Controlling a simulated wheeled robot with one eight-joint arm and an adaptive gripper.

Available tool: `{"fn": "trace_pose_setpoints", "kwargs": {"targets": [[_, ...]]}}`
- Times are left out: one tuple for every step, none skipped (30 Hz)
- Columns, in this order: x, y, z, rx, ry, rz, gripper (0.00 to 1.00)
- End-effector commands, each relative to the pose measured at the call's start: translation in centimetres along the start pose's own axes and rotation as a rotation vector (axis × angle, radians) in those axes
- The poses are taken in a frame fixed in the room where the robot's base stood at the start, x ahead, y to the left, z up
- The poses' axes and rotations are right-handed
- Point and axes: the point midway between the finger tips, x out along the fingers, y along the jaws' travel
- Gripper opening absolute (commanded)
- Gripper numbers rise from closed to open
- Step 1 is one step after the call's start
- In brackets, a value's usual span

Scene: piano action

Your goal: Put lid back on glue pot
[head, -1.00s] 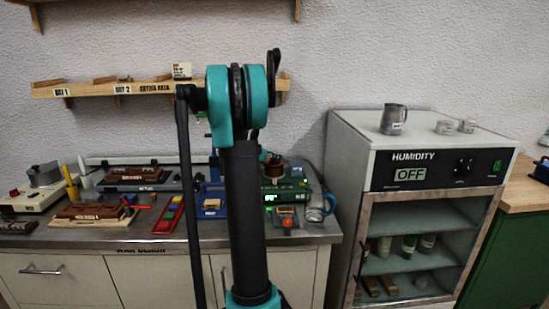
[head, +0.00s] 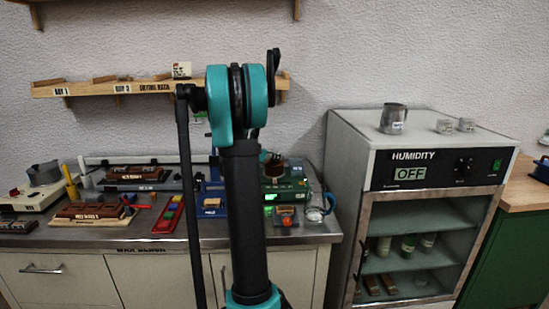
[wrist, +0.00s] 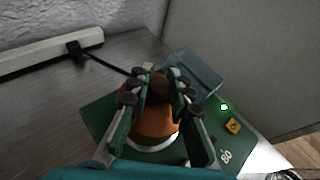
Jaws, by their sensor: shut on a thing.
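In the wrist view my gripper (wrist: 164,78) points down, its two fingers closed on the dark knob of the copper-brown lid (wrist: 155,122). A pale rim shows under the lid's near edge. The lid is over the green glue pot heater (wrist: 103,112). In the head view the copper glue pot (head: 272,170) stands on the green heater (head: 291,187), just right of my arm, with the dark gripper tips at its top. The lid hides the pot's mouth in the wrist view. I cannot tell whether the lid rests fully on the pot.
A blue-grey box (wrist: 193,74) stands close beyond the lid. The heater has a green light (wrist: 224,106) and yellow button (wrist: 233,127). Trays and tools crowd the bench's left.

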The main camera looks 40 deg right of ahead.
Motion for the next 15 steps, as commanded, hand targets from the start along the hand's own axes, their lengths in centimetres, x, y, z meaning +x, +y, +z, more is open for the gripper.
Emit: {"fn": "trace_pose_setpoints", "kwargs": {"targets": [[0.00, 0.00, 0.01, 0.000, 0.000, 0.000, 0.00], [0.00, 0.00, 0.01, 0.000, 0.000, 0.000, 0.00], [0.00, 0.00, 0.01, 0.000, 0.000, 0.000, 0.00], [0.00, 0.00, 0.01, 0.000, 0.000, 0.000, 0.00], [0.00, 0.00, 0.01, 0.000, 0.000, 0.000, 0.00], [0.00, 0.00, 0.01, 0.000, 0.000, 0.000, 0.24], [0.00, 0.00, 0.01, 0.000, 0.000, 0.000, 0.28], [0.00, 0.00, 0.01, 0.000, 0.000, 0.000, 0.31], [0.00, 0.00, 0.01, 0.000, 0.000, 0.000, 0.36], [0.00, 0.00, 0.01, 0.000, 0.000, 0.000, 0.40], [0.00, 0.00, 0.01, 0.000, 0.000, 0.000, 0.44], [0.00, 0.00, 0.01, 0.000, 0.000, 0.000, 0.44], [0.00, 0.00, 0.01, 0.000, 0.000, 0.000, 0.44], [0.00, 0.00, 0.01, 0.000, 0.000, 0.000, 0.44], [0.00, 0.00, 0.01, 0.000, 0.000, 0.000, 0.44]]}}
